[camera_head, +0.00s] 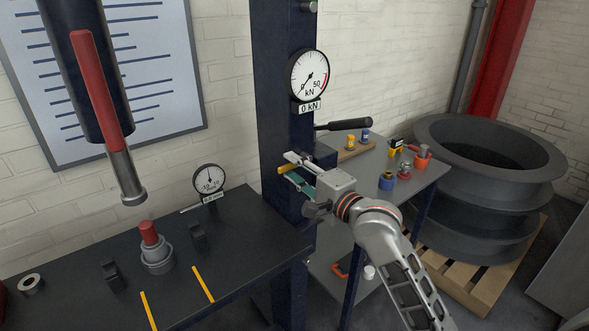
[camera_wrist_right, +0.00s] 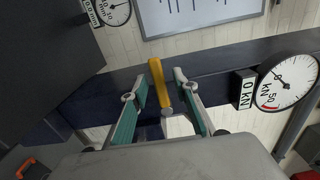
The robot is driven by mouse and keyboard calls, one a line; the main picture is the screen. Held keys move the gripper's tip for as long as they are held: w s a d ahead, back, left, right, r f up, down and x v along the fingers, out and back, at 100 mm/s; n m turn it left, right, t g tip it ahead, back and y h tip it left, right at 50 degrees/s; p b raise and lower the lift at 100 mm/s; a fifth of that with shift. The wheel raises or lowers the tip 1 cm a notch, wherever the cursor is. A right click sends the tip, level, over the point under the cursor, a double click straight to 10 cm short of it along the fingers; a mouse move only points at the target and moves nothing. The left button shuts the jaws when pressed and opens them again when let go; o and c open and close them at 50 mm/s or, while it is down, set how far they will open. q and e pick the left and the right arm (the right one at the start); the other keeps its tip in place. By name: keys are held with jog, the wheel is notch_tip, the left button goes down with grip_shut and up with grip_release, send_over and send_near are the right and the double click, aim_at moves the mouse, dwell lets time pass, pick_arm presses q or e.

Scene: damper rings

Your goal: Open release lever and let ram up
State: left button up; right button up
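The yellow release lever (camera_head: 289,168) sticks out from the dark blue press column (camera_head: 283,110). In the right wrist view the lever (camera_wrist_right: 158,82) stands between the fingers. My right gripper (camera_head: 300,171) is open around it, with a gap visible on each side; its fingers (camera_wrist_right: 165,95) have teal pads. The ram (camera_head: 125,175), a silver rod under a dark cylinder with a red stripe, hangs at upper left. Its lower end is clear above a red-topped grey piece (camera_head: 151,245) on the dark press table (camera_head: 238,240). The force gauge (camera_head: 308,75) shows 0 kN. My left gripper is out of view.
A black-gripped handle (camera_head: 345,125) juts right from the column above my right gripper. A dial indicator (camera_head: 209,180) stands on the press table. A side table (camera_head: 385,200) holds several small coloured parts. Large dark rings (camera_head: 485,190) sit on a pallet at right.

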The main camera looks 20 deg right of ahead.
jog(key=shift+s, duration=0.1)
jog(key=v, duration=1.2)
jog(key=s+f+n+g+h, duration=0.15)
jog(key=s+f+n, duration=0.25)
jog(key=f, duration=0.7)
jog(key=s+f+n+g+h, duration=0.1)
jog(key=s+f+n+g, duration=0.2)
jog(key=f, duration=0.8)
jog(key=s+f+n+h, duration=0.1)
jog(key=s+f+n, duration=0.35)
jog(key=f, duration=0.65)
jog(key=s+a+f+n+g, duration=0.1)
jog(key=s+f+n+g, duration=0.1)
jog(key=s+f+n, duration=0.4)
jog(key=s+f, duration=0.3)
jog(key=shift+a+f+n+h, duration=0.3)
jog(key=shift+a+n+h, duration=0.05)
